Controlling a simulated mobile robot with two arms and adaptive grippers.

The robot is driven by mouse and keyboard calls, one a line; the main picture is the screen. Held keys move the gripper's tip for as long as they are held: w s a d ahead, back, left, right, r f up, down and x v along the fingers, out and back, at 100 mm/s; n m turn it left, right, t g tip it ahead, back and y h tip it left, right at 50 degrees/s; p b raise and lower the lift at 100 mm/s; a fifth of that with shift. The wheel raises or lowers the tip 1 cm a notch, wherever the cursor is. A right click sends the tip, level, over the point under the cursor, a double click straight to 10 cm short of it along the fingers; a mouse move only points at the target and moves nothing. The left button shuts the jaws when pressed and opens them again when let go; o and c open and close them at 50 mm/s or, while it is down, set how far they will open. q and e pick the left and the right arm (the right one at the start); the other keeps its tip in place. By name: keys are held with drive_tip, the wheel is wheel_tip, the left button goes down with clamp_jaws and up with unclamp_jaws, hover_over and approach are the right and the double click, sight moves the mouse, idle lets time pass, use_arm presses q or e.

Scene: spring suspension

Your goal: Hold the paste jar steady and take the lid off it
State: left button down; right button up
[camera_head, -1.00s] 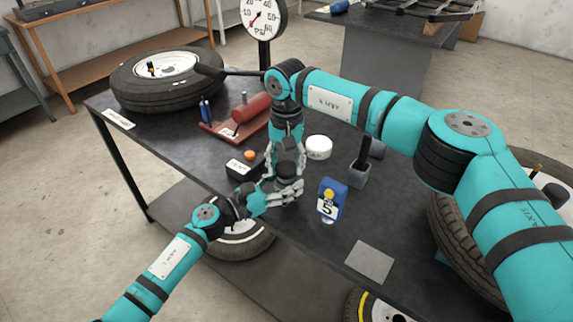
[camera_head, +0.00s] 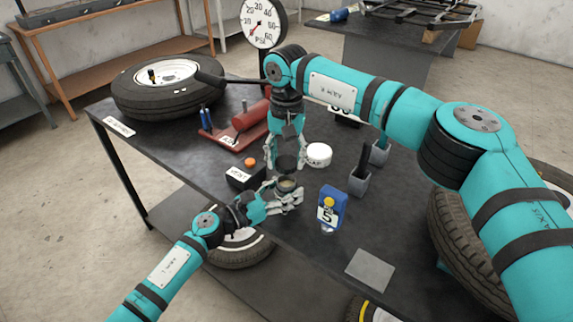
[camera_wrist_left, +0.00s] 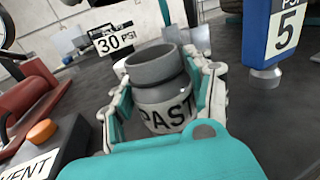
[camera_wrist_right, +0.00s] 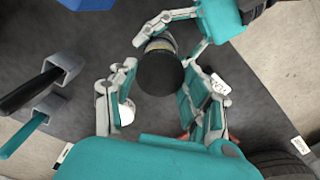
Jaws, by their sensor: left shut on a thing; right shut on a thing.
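The paste jar (camera_head: 289,185) is upright between the fingers of my left gripper (camera_head: 284,198), which is shut on it low over the table's near side. In the left wrist view the jar (camera_wrist_left: 165,112) shows part of its PASTE label and a grey, open-topped upper part. My right gripper (camera_head: 286,152) points down above the jar and is shut on the dark round lid (camera_head: 287,163). The lid is apart from the jar, just above its mouth. In the right wrist view the lid (camera_wrist_right: 160,73) hides most of the jar.
A white round container (camera_head: 319,153) stands right beside my right gripper. A VENT box (camera_head: 240,178) with an orange button is left of the jar. A blue 5 PSI unit (camera_head: 331,207) and grey holders (camera_head: 359,183) stand to the right. A tyre (camera_head: 165,95) lies at the far left.

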use_arm(q)
drive_tip(key=shift+c, duration=2)
unclamp_jaws()
